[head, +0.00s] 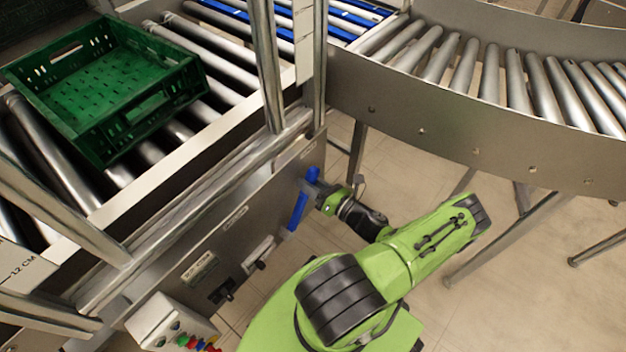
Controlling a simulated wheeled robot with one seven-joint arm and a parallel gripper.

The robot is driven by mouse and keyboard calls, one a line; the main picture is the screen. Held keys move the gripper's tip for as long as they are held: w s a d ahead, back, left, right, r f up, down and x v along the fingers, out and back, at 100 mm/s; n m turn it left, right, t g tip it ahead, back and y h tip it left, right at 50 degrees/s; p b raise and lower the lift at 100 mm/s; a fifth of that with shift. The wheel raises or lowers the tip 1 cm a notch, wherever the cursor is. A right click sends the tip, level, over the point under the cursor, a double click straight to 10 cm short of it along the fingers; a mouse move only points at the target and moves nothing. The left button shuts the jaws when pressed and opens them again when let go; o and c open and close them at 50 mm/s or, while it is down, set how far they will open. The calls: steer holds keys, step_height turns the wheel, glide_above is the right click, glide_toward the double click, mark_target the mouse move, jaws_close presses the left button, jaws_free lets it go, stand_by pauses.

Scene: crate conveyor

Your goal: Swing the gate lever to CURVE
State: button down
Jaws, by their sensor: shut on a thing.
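The gate lever (298,210) is a blue bar on the side panel of the straight conveyor, in the middle of the head view. It stands tilted, its upper end leaning right. My gripper (318,191) reaches in from the right and is shut on the lever near its upper end. The fingers are small here, and the gripper hides part of the lever. I cannot read a CURVE mark in this view.
The curved conveyor (440,118) runs off at the upper right. A control box (170,322) with coloured buttons stands at the lower left. The floor (530,290) at the lower right is clear.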

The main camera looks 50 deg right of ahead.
steer(key=shift+d+f, duration=0.1)
steer(key=shift+d, duration=0.05)
steer(key=c, duration=0.7)
jaws_free()
steer(key=shift+d, duration=0.1)
steer(key=s+p, duration=0.1)
steer(key=s, duration=1.4)
steer(key=shift+s+d, duration=0.15)
steer(key=shift+s, duration=0.25)
